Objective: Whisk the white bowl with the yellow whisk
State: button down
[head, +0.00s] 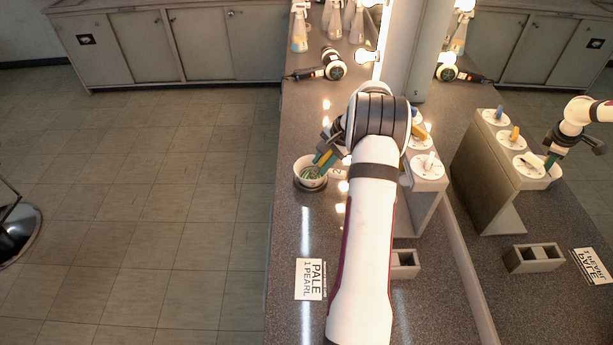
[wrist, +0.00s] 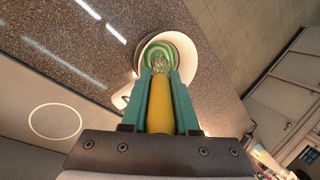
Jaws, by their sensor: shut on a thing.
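The white bowl (head: 298,172) stands on the dark speckled counter, left of the stepped stand. Green content shows inside it, and it also appears in the wrist view (wrist: 186,50). My gripper (head: 325,157) is over the bowl, with its teal fingers shut on the handle of the yellow whisk (wrist: 160,104). The whisk's wire end is down inside the bowl, at the green content. Whether the wires touch the bowl's bottom cannot be told. In the head view my arm and gripper hide part of the whisk.
A grey stepped stand (head: 428,196) with white discs and coloured pegs is close right of my arm. A slotted grey block (head: 403,265) and a "PALE 1 PEARL" card (head: 309,279) lie nearer. A hairdryer (head: 333,67) and bottles are behind. The mirror at right repeats the scene.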

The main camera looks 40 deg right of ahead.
jog(key=shift+w+d, duration=0.25)
jog(key=shift+w, duration=0.3)
jog(key=shift+w+d, duration=0.2)
jog(key=shift+w, duration=0.35)
jog(key=shift+s+d, duration=0.1)
jog(key=v, duration=0.7)
jog(key=shift+r, duration=0.15)
notch_tip(320, 180, up, 5)
send_over(329, 170)
jog(key=w+a+r+n+g+y, duration=0.1)
jog(key=a+r+n, duration=0.15)
jog(key=a, duration=0.45)
jog(key=w+a+r+n+y, duration=0.1)
jog(key=w+a+n, duration=0.15)
jog(key=a, duration=0.45)
jog(key=w+a+r+n+g, duration=0.1)
jog(key=a+r+n, duration=0.1)
jog(key=a+n, duration=0.35)
jog(key=s+a+r+n+g, duration=0.1)
jog(key=s+a+n, duration=0.1)
jog(key=a, duration=0.5)
jog(key=s+a+r+n+g, duration=0.1)
jog(key=s+a+n, duration=0.1)
jog(key=a, duration=0.4)
jog(key=s+a+r+n+g+y, duration=0.1)
jog(key=s+a+r+n, duration=0.1)
jog(key=a+n, duration=0.2)
jog(key=a, duration=0.3)
jog(key=shift+s+a+g, duration=0.35)
jog(key=shift+s+g, duration=0.05)
